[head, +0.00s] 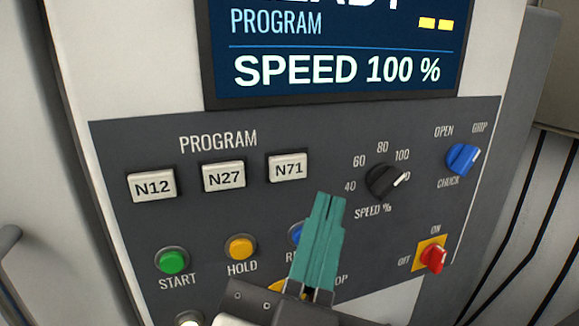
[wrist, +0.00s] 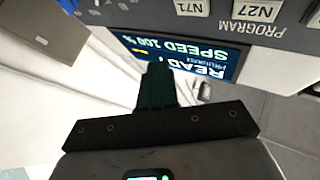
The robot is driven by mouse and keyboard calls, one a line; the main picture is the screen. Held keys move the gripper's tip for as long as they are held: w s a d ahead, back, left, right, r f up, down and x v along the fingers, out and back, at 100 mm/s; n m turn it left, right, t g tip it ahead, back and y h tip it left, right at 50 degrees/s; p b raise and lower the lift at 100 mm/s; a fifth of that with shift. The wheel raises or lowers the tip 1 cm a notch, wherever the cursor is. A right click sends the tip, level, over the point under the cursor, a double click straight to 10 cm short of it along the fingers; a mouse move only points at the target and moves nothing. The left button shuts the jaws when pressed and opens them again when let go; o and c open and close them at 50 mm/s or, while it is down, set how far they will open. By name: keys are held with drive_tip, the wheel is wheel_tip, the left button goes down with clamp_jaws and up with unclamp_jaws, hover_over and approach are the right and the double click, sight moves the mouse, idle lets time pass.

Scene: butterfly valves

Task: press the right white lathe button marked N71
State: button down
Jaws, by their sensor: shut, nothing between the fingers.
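The white N71 button (head: 288,167) is the rightmost of the three white buttons under PROGRAM on the dark lathe panel (head: 330,140). In the wrist view the N71 button (wrist: 191,7) shows upside down at the top edge. The N27 button (head: 223,176) and the N12 button (head: 152,184) sit to its left. My gripper (head: 327,198) has its teal fingers shut and empty. Its tips show just below and right of the N71 button, apart from it in the picture. The gap to the panel is hard to judge. The gripper also shows in the wrist view (wrist: 158,68).
The screen (head: 335,50) reads SPEED 100 %. Right of my fingertips is the speed knob (head: 384,181). Below are the green START (head: 172,261) and yellow HOLD (head: 241,247) buttons; my fingers partly cover a blue button (head: 295,233). A blue chuck knob (head: 462,158) and red switch (head: 434,258) sit right.

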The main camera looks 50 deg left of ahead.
sight(301, 156)
drive_tip(key=shift+w+a+b, duration=0.3)
drive_tip(key=shift+w+a, duration=0.1)
drive_tip(key=shift+a, duration=0.55)
drive_tip(key=shift+w+a+b, duration=0.3)
drive_tip(key=shift+w+a, duration=0.05)
drive_tip(key=shift+a, duration=0.55)
drive_tip(key=shift+w+a+b, duration=0.3)
drive_tip(key=shift+w+a, duration=0.1)
drive_tip(key=shift+a, duration=0.55)
drive_tip(key=shift+w+a+b, duration=0.3)
drive_tip(key=shift+a+b, duration=0.45)
drive_tip(key=shift+b, duration=0.2)
idle(0.5)
drive_tip(key=shift+d, duration=0.1)
drive_tip(key=shift+s+d, duration=0.35)
drive_tip(key=shift+d, duration=0.3)
drive_tip(key=shift+d, duration=0.1)
drive_tip(key=shift+s+d+p, duration=0.15)
drive_tip(key=shift+s+d, duration=0.15)
drive_tip(key=shift+d, duration=0.45)
drive_tip(key=shift+s+d+p, duration=0.15)
drive_tip(key=shift+s+d, duration=0.2)
drive_tip(key=shift+d, duration=0.4)
drive_tip(key=shift+s+d+p, duration=0.15)
drive_tip(key=shift+s+d, duration=0.15)
drive_tip(key=shift+d, duration=0.45)
